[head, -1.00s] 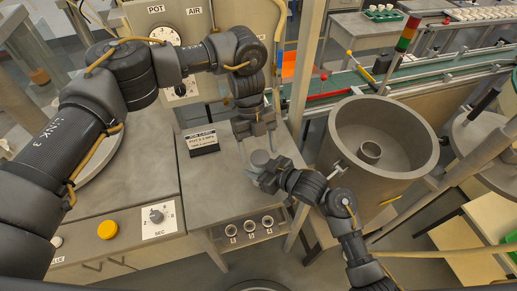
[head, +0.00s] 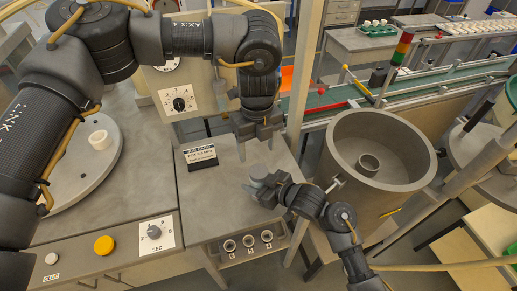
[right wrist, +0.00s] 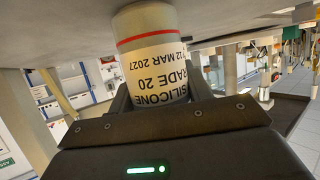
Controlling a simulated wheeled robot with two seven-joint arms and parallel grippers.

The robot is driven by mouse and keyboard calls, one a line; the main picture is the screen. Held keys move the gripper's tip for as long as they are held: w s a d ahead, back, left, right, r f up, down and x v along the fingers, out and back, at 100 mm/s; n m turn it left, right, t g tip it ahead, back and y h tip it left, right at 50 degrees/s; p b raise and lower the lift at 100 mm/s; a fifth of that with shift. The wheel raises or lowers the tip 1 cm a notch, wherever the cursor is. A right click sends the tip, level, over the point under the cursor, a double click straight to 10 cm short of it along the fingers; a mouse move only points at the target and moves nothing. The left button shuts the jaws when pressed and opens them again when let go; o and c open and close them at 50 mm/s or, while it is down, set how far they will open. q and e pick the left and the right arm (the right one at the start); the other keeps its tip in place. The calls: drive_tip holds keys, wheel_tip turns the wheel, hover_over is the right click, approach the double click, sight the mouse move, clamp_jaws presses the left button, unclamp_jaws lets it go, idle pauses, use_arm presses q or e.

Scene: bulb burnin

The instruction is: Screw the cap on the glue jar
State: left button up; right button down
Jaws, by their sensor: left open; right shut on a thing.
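The jar (right wrist: 150,62) is a pale cylinder with a red band and a label reading "SILICONE GRADE 20", upside down in the right wrist view. My right gripper (head: 264,188) is shut around it at the bench top. I cannot make out a separate cap.
A job card (head: 200,154) stands left of the jar on the grey bench (head: 205,205). A large open drum (head: 340,150) is at right. A white ring (head: 98,140) sits on a round plate (head: 75,185) at left. Sockets (head: 248,241) line the bench front.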

sight(258, 171)
use_arm(q)
drive_tip(key=shift+s+f+n, duration=0.2)
drive_tip(key=shift+s+n, duration=0.1)
drive_tip(key=shift+n, duration=0.1)
drive_tip(key=shift+w+d+f+n+t, duration=0.15)
drive_tip(key=shift+n+t, duration=0.25)
drive_tip(key=shift+n, duration=0.5)
drive_tip(key=shift+f, duration=0.1)
drive_tip(key=shift+f, duration=3.95)
